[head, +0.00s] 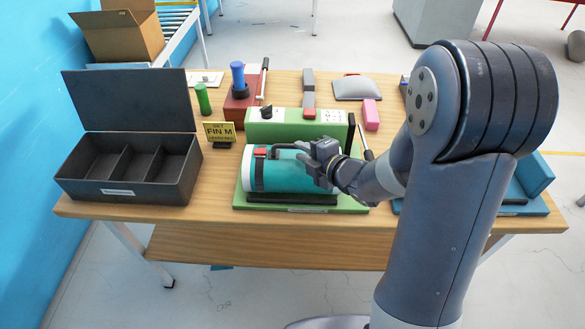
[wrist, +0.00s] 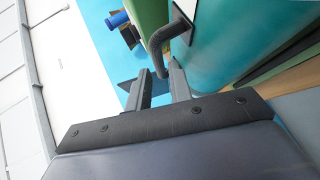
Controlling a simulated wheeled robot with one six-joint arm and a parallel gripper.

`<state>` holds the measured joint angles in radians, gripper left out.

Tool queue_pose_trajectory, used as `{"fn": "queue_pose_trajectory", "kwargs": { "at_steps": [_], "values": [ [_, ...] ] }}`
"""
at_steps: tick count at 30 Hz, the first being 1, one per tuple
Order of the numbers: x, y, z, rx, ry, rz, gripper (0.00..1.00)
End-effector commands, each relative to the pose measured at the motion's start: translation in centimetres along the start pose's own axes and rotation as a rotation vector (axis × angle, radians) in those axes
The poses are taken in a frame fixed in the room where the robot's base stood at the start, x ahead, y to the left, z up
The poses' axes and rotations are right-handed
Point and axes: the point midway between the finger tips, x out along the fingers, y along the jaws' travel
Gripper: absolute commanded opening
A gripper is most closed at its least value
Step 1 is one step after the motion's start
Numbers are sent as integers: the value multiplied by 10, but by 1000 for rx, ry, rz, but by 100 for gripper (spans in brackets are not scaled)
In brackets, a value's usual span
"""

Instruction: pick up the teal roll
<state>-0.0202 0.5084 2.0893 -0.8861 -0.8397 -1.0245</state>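The teal roll (head: 285,177) lies on its side on a green board (head: 350,205) near the table's front edge. It has a dark strap with a red clip at its left and a dark handle (head: 288,148) along its top. My gripper (head: 318,157) is at the roll's right part, by the handle. In the wrist view the roll (wrist: 240,35) fills the upper right, with the handle (wrist: 163,50) curving out from it. My gripper's two fingers (wrist: 160,84) are apart, with the handle's end at the gap between their tips. I cannot tell whether they touch it.
A dark open-lidded case (head: 130,192) with compartments stands at left. A yellow sign (head: 219,132) and a green-white block (head: 290,126) stand behind the roll. A pink block (head: 371,115) is back right. A blue board (head: 510,205) lies right, partly behind my arm.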

Motion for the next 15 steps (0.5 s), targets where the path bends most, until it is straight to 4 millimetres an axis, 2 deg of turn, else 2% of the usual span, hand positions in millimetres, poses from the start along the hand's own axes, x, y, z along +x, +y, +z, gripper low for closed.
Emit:
{"fn": "queue_pose_trajectory", "kwargs": {
  "at_steps": [9, 15],
  "values": [
    [37, 3, -1, 0, 2, -1, 20],
    [47, 2, -1, 1, 0, 0, 20]
  ]
}}
